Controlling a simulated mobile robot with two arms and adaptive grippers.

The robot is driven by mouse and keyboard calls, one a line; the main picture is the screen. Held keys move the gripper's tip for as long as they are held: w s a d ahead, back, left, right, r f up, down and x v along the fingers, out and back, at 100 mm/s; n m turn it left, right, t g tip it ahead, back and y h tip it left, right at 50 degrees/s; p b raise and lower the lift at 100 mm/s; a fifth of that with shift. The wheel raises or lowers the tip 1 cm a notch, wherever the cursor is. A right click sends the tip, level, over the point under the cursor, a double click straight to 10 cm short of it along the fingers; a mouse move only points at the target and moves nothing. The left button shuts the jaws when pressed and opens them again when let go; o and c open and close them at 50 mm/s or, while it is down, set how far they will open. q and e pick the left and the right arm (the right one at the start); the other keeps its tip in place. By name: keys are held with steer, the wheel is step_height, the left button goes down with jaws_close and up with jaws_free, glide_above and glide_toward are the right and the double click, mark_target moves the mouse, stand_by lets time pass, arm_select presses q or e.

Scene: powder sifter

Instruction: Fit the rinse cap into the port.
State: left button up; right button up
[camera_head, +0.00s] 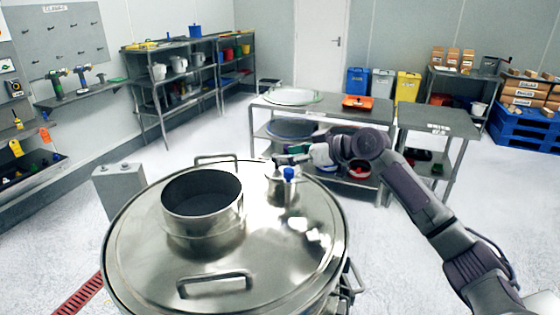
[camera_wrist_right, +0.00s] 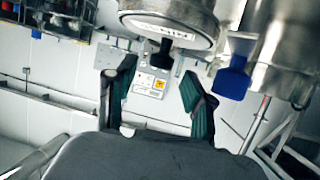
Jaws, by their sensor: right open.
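A short steel port neck (camera_head: 281,193) stands on the sifter's round lid (camera_head: 265,258). A blue part (camera_head: 290,174) shows at the neck's upper side, and a blue tab (camera_wrist_right: 232,82) shows beside steel in the right wrist view. A round steel piece (camera_wrist_right: 165,25) with a label and a black knob (camera_wrist_right: 161,54) is at the top of the wrist view. I cannot tell whether it is the rinse cap. My right gripper (camera_head: 287,157) is just behind the port. Its fingers (camera_wrist_right: 158,72) are apart, with nothing visibly clamped between them. My left gripper is out of view.
A wide open inlet collar (camera_head: 203,220) stands on the lid left of the port. Lid handles (camera_head: 215,283) rise in front and behind. A steel table (camera_head: 258,117) with a tray and an orange box (camera_head: 357,102) stands behind the sifter.

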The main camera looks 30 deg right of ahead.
steer(key=b+v, duration=0.2)
steer(key=v, duration=0.6)
